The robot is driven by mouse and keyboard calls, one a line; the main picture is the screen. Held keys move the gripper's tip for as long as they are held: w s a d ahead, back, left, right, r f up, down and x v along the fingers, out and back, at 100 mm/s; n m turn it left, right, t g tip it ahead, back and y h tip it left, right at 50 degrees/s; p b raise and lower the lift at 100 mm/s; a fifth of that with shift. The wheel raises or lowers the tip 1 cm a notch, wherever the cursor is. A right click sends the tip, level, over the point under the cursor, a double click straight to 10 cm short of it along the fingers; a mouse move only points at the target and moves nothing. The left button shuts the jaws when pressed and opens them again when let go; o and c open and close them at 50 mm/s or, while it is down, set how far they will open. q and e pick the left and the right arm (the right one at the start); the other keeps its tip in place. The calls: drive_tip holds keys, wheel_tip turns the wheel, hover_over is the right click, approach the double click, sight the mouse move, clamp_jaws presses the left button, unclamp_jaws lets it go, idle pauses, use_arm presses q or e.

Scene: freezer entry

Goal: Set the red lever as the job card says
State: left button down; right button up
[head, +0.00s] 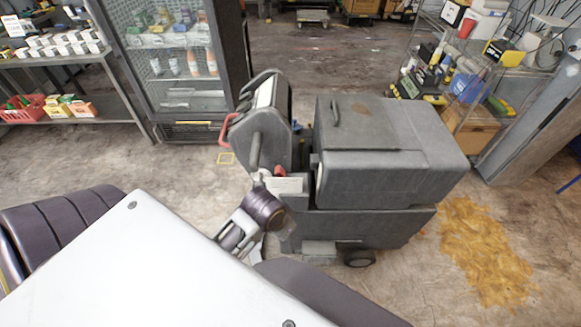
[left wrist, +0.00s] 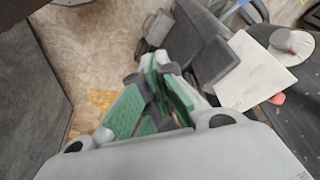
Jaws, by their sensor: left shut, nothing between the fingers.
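The red lever (head: 280,171) shows as a small red piece at the white card (head: 285,185) on the grey machine; its setting cannot be told. In the left wrist view the card (left wrist: 258,72) lies right of my fingers, with a bit of the red part (left wrist: 277,98) sticking out at its lower edge. Any writing on it is unreadable. My left gripper (left wrist: 160,78), with green finger pads, is shut and empty, apart from card and lever. In the head view its wrist is in front of the machine, left of and below the card; the fingertips are unclear. My right gripper is not in view.
The grey wheeled machine (head: 385,150) has a red handle (head: 227,128) on its left side. A glass-door fridge (head: 180,60) and a shelf stand left; a loaded rack (head: 475,60) stands right. A yellowish spill (head: 480,255) lies on the floor right of the machine.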

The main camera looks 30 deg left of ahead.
use_arm(q)
drive_tip(key=shift+w+d+r+m+g, duration=0.75)
drive_tip(key=shift+w+d+m+g, duration=0.45)
drive_tip(key=shift+w+d+m, duration=4.5)
drive_tip(key=w+a+r+n+g+y, duration=0.1)
drive_tip(key=w+a+r, duration=0.4)
drive_tip(key=a, duration=0.4)
drive_tip(key=w+a+r+n+g+y, duration=0.1)
drive_tip(key=w+a+r, duration=0.4)
drive_tip(key=w+a, duration=0.3)
drive_tip(key=shift+a, duration=1.05)
drive_tip(key=shift+f+y, duration=0.2)
drive_tip(key=shift+y, duration=0.1)
